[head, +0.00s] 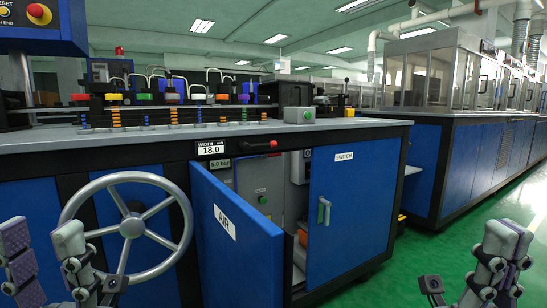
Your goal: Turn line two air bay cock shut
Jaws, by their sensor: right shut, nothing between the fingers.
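The blue door marked AIR (235,245) stands swung open toward me on the bench front. Behind it the bay shows a grey panel with a green button (263,199) and a small "5.0 bar" display (220,163). I cannot make out a cock in the bay; the door hides its lower left part. A lever with a red end (260,145) sticks out under the bench top above the bay. My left gripper (42,236) is open and empty at the lower left, by the handwheel. My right gripper (507,237) is shut and empty at the lower right, away from the bay.
A large grey handwheel (131,228) stands left of the AIR door. Spools and coloured knobs line the bench top (350,125). Green floor (430,262) is clear at the right.

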